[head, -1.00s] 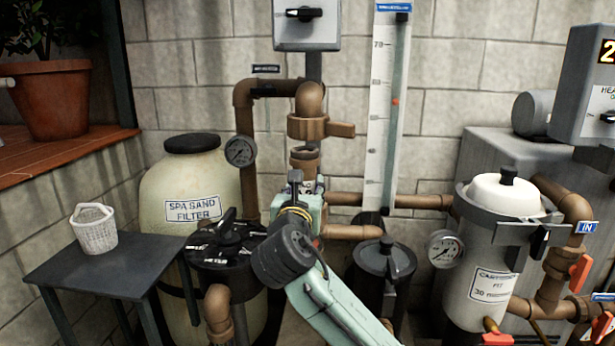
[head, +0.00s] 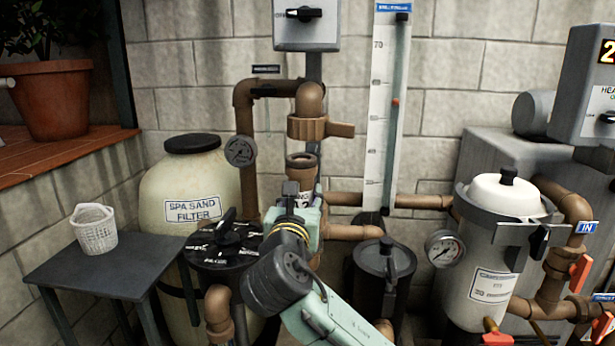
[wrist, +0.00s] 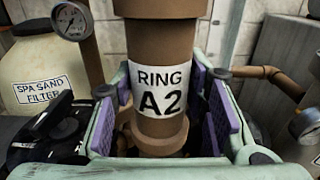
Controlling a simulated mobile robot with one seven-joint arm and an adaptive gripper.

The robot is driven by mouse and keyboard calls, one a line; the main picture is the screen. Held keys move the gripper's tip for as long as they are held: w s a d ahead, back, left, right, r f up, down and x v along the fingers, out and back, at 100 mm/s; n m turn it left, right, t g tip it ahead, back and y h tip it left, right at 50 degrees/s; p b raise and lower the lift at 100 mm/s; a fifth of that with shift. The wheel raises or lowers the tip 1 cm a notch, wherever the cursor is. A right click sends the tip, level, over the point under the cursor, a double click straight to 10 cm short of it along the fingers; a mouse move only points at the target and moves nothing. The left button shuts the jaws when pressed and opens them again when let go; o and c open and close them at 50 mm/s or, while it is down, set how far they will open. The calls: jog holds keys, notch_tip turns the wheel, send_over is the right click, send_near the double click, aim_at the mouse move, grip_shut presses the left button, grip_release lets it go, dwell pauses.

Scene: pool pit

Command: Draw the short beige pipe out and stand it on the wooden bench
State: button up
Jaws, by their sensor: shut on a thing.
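My gripper (wrist: 167,125) is shut on the pipe, with a purple-padded finger on each side. In the head view my gripper (head: 299,195) hides the pipe's lower part.
A dark side table (head: 110,265) with a white basket (head: 95,229) stands at the left. The spa sand filter (head: 190,185), a black multiport valve (head: 228,240) and a cartridge filter (head: 487,255) surround the arm. A brown pipe with a gauge (head: 240,151) rises left of the gripper.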

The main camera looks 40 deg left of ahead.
jog(key=shift+v, duration=1.15)
jog(key=shift+d, duration=0.1)
